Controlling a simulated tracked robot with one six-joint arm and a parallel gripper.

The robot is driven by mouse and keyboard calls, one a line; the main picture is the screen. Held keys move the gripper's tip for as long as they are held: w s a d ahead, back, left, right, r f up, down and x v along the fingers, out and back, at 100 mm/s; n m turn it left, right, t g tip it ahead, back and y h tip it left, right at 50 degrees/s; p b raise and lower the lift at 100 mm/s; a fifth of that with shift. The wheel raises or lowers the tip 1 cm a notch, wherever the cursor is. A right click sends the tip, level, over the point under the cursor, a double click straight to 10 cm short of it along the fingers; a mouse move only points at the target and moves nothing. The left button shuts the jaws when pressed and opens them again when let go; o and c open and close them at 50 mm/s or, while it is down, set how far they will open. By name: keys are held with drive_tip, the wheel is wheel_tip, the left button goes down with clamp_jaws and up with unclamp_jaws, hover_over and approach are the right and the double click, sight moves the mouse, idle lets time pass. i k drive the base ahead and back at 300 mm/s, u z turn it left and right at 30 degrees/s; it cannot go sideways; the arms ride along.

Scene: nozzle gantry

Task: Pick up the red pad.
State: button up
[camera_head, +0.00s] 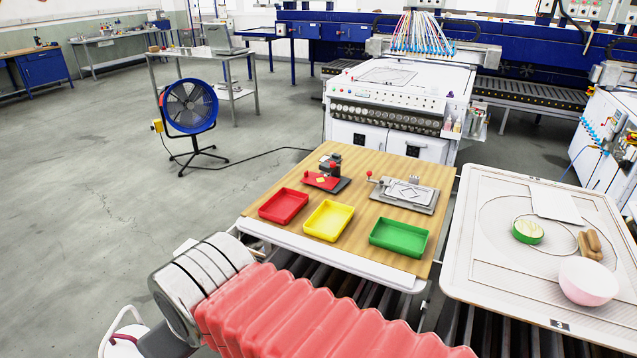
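A flat red pad (321,181) with a small yellowish mark lies on a dark base at the back left of the wooden tabletop (372,177). A small dark and red upright part stands at its back edge. My gripper is not in view. Only part of my arm shows, with a red ribbed cover and a silver joint, across the bottom of the picture. It is in front of the table and apart from the pad.
A red tray (283,206), a yellow tray (329,220) and a green tray (399,237) stand along the table's front. A grey metal fixture (405,194) is right of the pad. A white panel (480,235) with a pink bowl (588,282) is at right.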

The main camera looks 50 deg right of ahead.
sight(317, 180)
drive_tip(key=z, duration=0.05)
drive_tip(key=i, duration=1)
drive_tip(key=u, duration=0.05)
